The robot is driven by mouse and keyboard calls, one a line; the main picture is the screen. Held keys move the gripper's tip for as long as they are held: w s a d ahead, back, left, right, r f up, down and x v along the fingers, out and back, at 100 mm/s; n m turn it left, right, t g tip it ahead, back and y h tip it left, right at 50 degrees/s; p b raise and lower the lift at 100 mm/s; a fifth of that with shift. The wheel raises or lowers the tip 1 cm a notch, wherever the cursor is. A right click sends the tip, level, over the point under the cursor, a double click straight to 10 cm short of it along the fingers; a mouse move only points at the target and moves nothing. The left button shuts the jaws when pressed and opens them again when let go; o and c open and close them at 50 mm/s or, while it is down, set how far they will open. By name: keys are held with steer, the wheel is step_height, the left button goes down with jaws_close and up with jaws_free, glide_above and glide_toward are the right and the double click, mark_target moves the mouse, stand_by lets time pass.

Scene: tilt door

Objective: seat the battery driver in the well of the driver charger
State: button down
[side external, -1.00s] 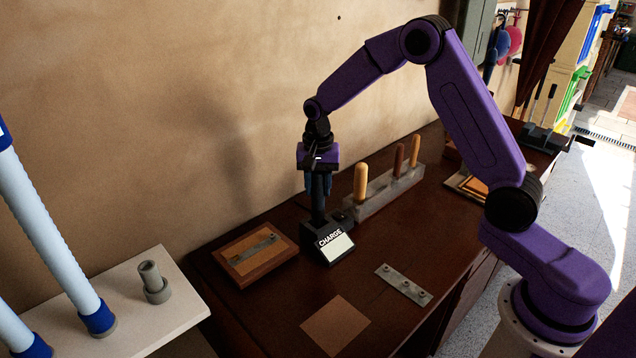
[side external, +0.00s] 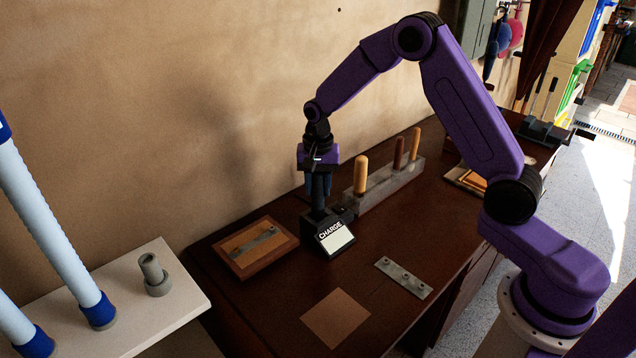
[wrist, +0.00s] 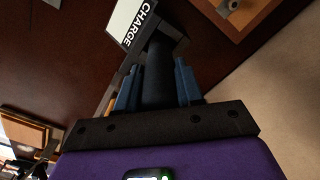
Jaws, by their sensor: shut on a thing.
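The driver charger (side external: 334,240) is a small black block with a pale sloped panel marked CHARGE, standing on the dark brown bench. The battery driver (side external: 318,197) is a dark upright cylinder. My gripper (side external: 319,181) is above the charger, pointing down, with its blue fingers shut on the driver. In the wrist view the driver (wrist: 157,78) lies between the two blue fingers, and its far end meets the back of the charger (wrist: 125,18). The well is hidden by the driver, so I cannot tell how deep the driver sits.
A grey rack (side external: 385,191) with several upright handles stands close behind the charger to the right. A wooden board (side external: 256,249) with a metal strip lies to the left. A perforated metal plate (side external: 403,278) and a brown square (side external: 336,318) lie in front. The wall is close behind.

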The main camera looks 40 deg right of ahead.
steer(key=shift+f, duration=0.95)
steer(key=c, duration=0.6)
jaws_free()
steer(key=shift+c, duration=0.2)
step_height(320, 180, up, 17)
steer(key=shift+r, duration=0.2)
